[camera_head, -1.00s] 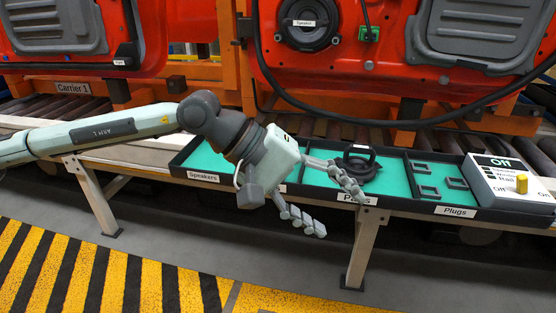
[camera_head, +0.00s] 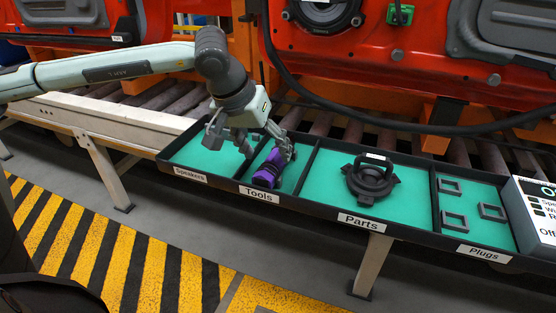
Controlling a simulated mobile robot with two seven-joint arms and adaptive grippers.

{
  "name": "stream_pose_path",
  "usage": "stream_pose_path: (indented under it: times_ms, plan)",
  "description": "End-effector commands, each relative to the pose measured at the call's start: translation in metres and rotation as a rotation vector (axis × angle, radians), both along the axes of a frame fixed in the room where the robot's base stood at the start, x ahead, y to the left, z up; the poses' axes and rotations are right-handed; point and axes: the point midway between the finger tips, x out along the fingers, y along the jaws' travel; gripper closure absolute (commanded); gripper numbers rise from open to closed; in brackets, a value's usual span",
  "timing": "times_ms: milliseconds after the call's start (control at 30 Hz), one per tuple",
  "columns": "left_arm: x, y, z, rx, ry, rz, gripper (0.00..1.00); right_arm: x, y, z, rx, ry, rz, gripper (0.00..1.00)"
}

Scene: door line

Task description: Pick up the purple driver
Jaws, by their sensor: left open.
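The purple driver (camera_head: 268,170) lies in the Tools compartment of the long black tray (camera_head: 330,224) with a green floor. Its purple body shows, with a dark part at its near end. My left gripper (camera_head: 266,154) is over the Speakers and Tools compartments, fingers pointing down. It is open. One finger is beside the driver on the right and the other is to the left, over the Speakers compartment. I cannot tell whether a finger touches the driver. My right gripper is not in view.
A round black speaker part (camera_head: 370,178) sits in the Parts compartment. Several dark square plugs (camera_head: 454,221) lie in the Plugs compartment. A control box (camera_head: 535,212) stands at the right. Red doors (camera_head: 400,75) hang behind, with a black cable across.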

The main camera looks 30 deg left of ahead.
Motion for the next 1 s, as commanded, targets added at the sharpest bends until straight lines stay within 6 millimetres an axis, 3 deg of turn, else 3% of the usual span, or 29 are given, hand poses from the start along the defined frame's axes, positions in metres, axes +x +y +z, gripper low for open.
stream_pose_path:
  times_ms: [300,567,1000]
  plan:
    - [0.02,-0.003,-0.037,-0.001,0.0,0.001,0.38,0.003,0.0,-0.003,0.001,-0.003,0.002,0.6]
    - [0.021,-0.004,-0.039,-0.002,-0.002,-0.001,0.38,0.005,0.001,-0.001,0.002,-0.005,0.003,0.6]
    - [0.021,-0.004,-0.039,-0.002,-0.001,0.0,0.92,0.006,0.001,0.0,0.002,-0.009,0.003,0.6]
